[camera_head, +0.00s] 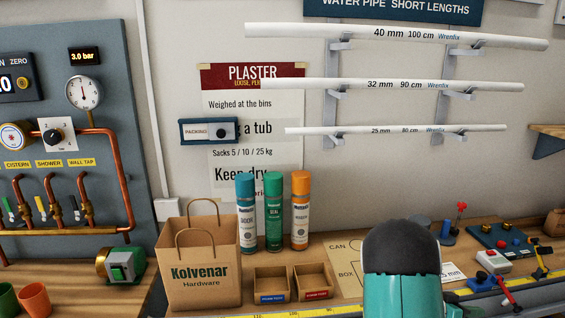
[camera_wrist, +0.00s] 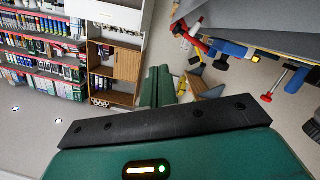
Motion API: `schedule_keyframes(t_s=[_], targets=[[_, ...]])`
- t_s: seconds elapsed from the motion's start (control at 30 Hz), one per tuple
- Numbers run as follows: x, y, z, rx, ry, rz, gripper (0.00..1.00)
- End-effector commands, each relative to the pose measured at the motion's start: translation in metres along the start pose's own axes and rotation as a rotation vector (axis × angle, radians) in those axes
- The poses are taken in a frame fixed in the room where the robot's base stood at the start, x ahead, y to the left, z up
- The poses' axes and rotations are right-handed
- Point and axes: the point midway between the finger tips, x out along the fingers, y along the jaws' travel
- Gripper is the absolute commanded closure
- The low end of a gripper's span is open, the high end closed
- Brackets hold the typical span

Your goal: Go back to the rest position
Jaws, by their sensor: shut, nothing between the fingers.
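My gripper (camera_wrist: 159,72) shows in the wrist view, where its two green fingers stand close together beyond the black bar of the hand. It is shut and empty, and no object touches it. It hangs clear of the bench, with the floor and store shelves behind it. In the head view, a teal and black part of my arm rises at the lower right in front of the bench. My fingers are not visible there.
On the bench are a Kolvenar paper bag (camera_head: 200,262), three spray cans (camera_head: 273,215) and two small open boxes (camera_head: 271,282). Small tools and fittings (camera_head: 492,262) lie at the right. A pipe rack (camera_head: 400,85) is on the wall. Shelving (camera_wrist: 40,55) stands across the floor.

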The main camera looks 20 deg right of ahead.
Motion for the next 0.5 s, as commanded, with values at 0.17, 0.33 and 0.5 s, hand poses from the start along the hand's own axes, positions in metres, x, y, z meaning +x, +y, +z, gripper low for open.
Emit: schedule_keyframes(t_s=[0.17, 0.33, 0.5], targets=[[-0.049, 0.024, -0.018, -0.054, -0.147, -0.026, 1.0], [-0.105, 0.048, -0.027, -0.139, -0.307, -0.117, 1.0], [-0.166, 0.071, -0.03, -0.239, -0.44, -0.274, 1.0]])
